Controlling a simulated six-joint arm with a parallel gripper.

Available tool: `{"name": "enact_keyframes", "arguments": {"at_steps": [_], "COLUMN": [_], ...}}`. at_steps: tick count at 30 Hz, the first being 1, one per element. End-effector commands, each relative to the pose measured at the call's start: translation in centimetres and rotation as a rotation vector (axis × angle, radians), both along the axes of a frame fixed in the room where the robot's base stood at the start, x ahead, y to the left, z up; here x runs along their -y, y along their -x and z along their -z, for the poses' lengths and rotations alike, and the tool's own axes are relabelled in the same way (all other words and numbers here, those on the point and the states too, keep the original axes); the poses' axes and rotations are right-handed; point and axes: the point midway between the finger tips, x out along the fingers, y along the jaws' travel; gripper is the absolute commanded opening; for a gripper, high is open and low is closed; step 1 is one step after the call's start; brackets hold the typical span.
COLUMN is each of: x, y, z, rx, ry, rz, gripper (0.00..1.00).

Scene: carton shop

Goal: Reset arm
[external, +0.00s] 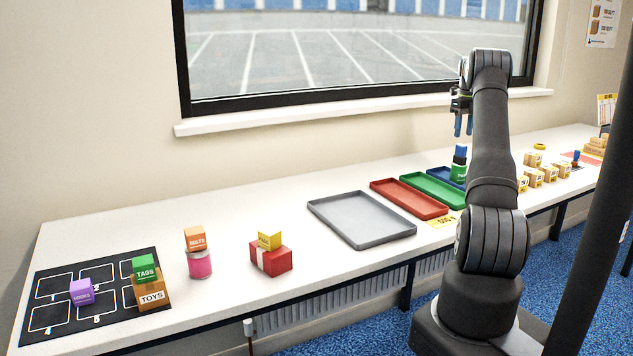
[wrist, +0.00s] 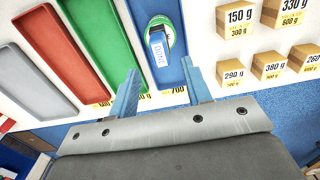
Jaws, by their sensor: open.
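My gripper (external: 464,124) is raised above the bench near the coloured trays, pointing down. Its two blue fingers are apart and empty in the wrist view (wrist: 160,92). Below it, a blue block (external: 460,150) with a label sits on a green-and-white round item (external: 458,172) at the blue tray (external: 472,172). In the wrist view the block (wrist: 160,47) shows between and beyond the fingertips, over the blue tray (wrist: 172,85). I cannot tell the exact gap between fingers and block.
Green (external: 434,190), red (external: 408,199) and grey (external: 362,219) trays lie left of the blue one. Several weight-marked cartons (external: 534,177) stand to the right. A black numbered mat (external: 60,325) with boxes, a pink can (external: 200,264) and a red box (external: 271,260) are at the left.

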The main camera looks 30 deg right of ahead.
Motion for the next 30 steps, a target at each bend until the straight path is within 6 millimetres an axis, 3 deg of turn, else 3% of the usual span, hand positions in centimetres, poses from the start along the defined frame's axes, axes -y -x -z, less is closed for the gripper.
{"name": "enact_keyframes", "arguments": {"at_steps": [14,20,30], "x": [-0.1,0.1,1.8], "y": [0.0,-0.1,5.6], "z": [9.7,5.5,1.8], "rx": [0.001,0.006,0.003], "ry": [0.0,0.005,0.003], "rz": [-0.001,0.0,0.003], "gripper": [0.45,0.45,0.45]}}
